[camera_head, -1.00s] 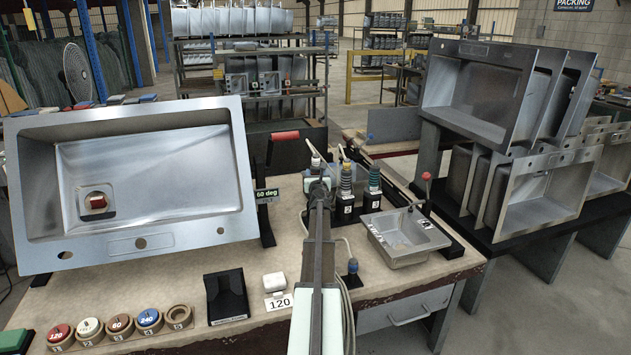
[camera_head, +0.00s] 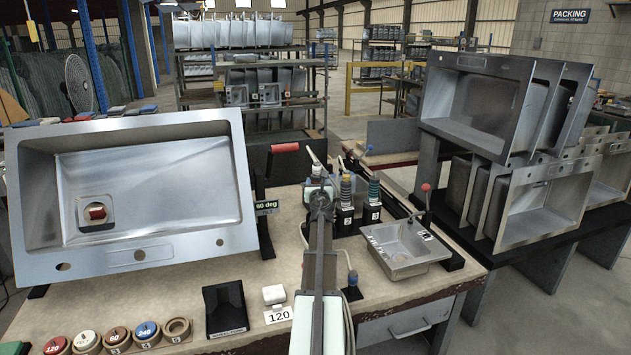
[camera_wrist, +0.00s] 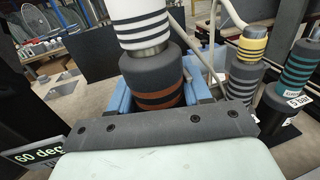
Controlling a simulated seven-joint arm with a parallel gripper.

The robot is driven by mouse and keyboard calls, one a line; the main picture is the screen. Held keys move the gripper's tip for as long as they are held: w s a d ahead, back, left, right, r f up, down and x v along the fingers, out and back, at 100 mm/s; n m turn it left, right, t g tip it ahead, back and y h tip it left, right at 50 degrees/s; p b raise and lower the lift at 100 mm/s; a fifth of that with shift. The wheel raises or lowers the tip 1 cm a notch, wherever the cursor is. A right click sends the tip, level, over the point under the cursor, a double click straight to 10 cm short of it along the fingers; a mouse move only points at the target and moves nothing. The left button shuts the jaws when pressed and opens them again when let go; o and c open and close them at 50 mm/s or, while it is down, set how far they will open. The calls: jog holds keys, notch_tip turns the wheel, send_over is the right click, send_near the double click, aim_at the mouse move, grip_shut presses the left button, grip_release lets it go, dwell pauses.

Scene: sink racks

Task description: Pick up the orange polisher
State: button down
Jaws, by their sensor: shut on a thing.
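The orange polisher (camera_wrist: 157,84) is a thick dark cylinder with orange-brown bands, standing upright in the wrist view. A white, dark-striped part rises from its top and leaves the frame. My gripper (camera_wrist: 165,98) has pale blue fingers on both sides of the dark body and is shut on it. A dark plate of my own wrist hides the polisher's lower end, so I cannot tell whether it touches the bench. In the head view my arm hides most of the polisher and the gripper.
Close on the right stand a yellow-striped tool (camera_wrist: 253,48) and a teal-striped tool (camera_wrist: 298,66). A small sink (camera_head: 408,250) lies right of my arm. A large tilted sink (camera_head: 140,190) fills the left. Several abrasive discs (camera_head: 147,332) lie at the front left.

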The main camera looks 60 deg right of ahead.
jog(key=v, duration=1.3)
jog(key=shift+r, duration=0.2)
jog(key=shift+r, duration=1.1)
jog(key=s+d+r+m+g+h, duration=0.15)
jog(key=s+d, duration=0.25)
jog(key=s, duration=0.6)
jog(key=s+d+r+m+g, duration=0.1)
jog(key=s+d+g, duration=0.15)
jog(key=s, duration=0.65)
jog(key=s+d+r+m+g+h, duration=0.1)
jog(key=s+d, duration=0.3)
jog(key=s, duration=0.6)
jog(key=shift+w+a+n+t+y, duration=0.15)
jog(key=shift+w+n+t+y, duration=0.65)
jog(key=shift+w+t, duration=0.45)
jog(key=shift+w+a+n+t+y, duration=0.1)
jog(key=shift+w+n+t+y, duration=0.35)
jog(key=shift+w+n+t, duration=0.65)
jog(key=shift+w, duration=0.1)
